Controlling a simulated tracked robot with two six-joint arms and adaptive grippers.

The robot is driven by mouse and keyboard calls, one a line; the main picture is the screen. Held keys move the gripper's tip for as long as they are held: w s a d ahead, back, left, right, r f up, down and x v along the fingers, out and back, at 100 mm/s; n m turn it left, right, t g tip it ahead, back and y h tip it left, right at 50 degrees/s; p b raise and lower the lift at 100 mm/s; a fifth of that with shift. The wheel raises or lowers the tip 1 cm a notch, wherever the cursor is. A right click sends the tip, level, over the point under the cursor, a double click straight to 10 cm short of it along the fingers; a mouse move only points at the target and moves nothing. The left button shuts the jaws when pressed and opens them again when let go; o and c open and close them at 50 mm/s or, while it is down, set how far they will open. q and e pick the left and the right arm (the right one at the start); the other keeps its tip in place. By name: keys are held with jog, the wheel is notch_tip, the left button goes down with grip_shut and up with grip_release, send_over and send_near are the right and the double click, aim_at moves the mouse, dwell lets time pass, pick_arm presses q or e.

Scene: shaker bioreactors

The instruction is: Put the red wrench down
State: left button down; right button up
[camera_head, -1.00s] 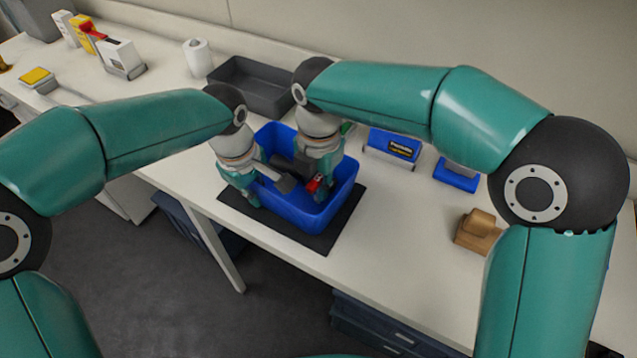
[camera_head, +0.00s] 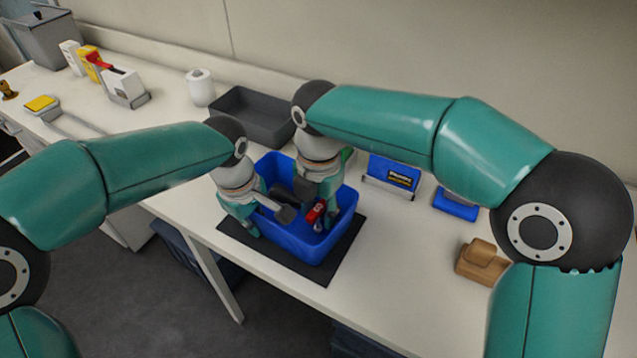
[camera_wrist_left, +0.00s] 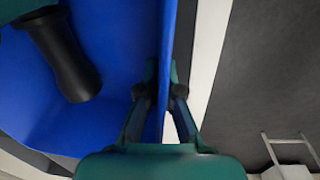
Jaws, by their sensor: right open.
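The blue bin (camera_head: 301,248) stands on a dark mat on the table. The red wrench (camera_head: 316,211) shows inside it, partly hidden by my right gripper. My right gripper (camera_head: 322,212) reaches down into the bin, open beside the wrench; whether it still touches the wrench is unclear. My left gripper (camera_head: 245,222) is at the bin's left wall. In the left wrist view, its fingers (camera_wrist_left: 161,92) are on either side of the blue wall (camera_wrist_left: 165,50), seemingly pinching it. A dark-handled tool (camera_head: 284,212) with a grey head lies in the bin, its black handle also in the left wrist view (camera_wrist_left: 65,55).
A grey tray (camera_head: 240,128) stands behind the bin. A blue box (camera_head: 393,176), a blue holder (camera_head: 455,208) and a brown block (camera_head: 480,262) are to the right. A white roll (camera_head: 200,87) is at the back left. Bare table lies between bin and block.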

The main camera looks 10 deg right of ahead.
notch_tip(320, 180, up, 10)
jog(key=shift+r, duration=0.25)
dwell(0.3)
pick_arm(q)
jog(key=c, duration=1.2)
grip_release()
jog(key=shift+c, duration=0.2)
jog(key=shift+r, duration=0.15)
